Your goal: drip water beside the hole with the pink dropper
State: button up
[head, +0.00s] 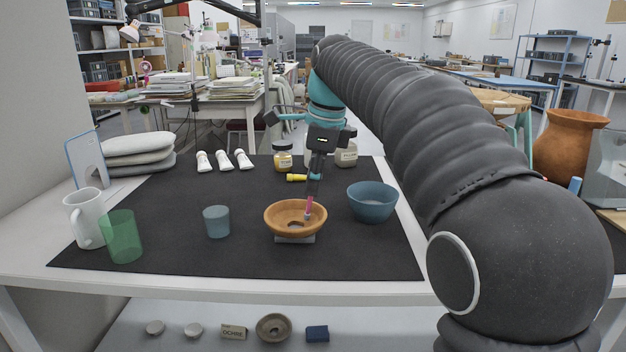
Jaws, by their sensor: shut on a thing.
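A shallow orange-brown bowl (274,217) sits on a small grey block (294,240) on the dark mat. A dark patch that looks like the hole shows in its floor; I cannot make out its edge or any water. My gripper (312,196) points down over the right part of the bowl and is shut on the pink dropper (309,208). The dropper is nearly upright, its lower end at the bowl's inside, right of the dark patch. I cannot tell whether the tip touches the clay.
A blue bowl (372,203) stands close on the right, a blue-grey cup (217,223) on the left. A green clear cup (122,238) and white jug (84,215) stand far left. A yellow object (297,178) and jars (283,160) are behind. My arm crosses the right side.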

jog(key=shift+f, duration=0.25)
dwell(0.3)
notch_tip(320, 180, up, 2)
jog(key=p, duration=0.2)
jog(key=shift+r+p, duration=0.25)
jog(key=shift+p, duration=0.05)
jog(key=shift+r, duration=0.75)
